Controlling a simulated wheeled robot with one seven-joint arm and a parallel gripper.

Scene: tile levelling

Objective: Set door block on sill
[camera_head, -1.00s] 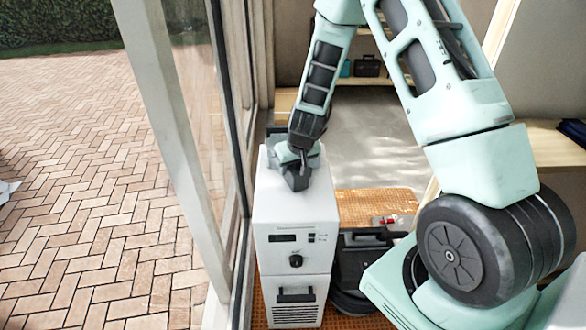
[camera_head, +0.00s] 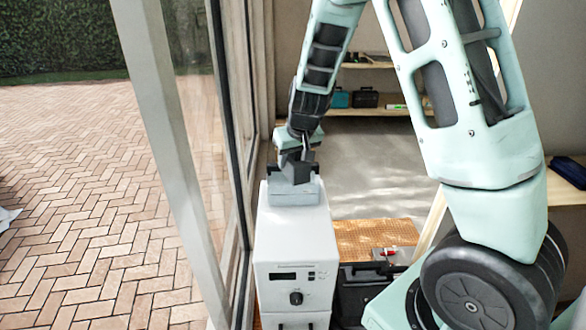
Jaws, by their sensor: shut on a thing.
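A pale grey block (camera_head: 292,192) with a darker grey upper part is at the back of the white cabinet's top (camera_head: 292,226). I take it to be the door block. My gripper (camera_head: 297,160) points down and is shut on the darker part. I cannot tell whether the block touches the cabinet or is just above it. The fingertips are partly hidden by the gripper's own body. The glass door's dark upright frame (camera_head: 232,130) stands close on the left. The sill cannot be clearly made out; the cabinet covers much of the floor beside the frame.
A black case (camera_head: 362,274) stands right of the cabinet, by an orange mat (camera_head: 372,238). A shelf (camera_head: 372,111) holds small cases at the back. Grey floor (camera_head: 385,170) lies clear between them. Brick paving (camera_head: 90,200) is outside, left of a pale post (camera_head: 165,130).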

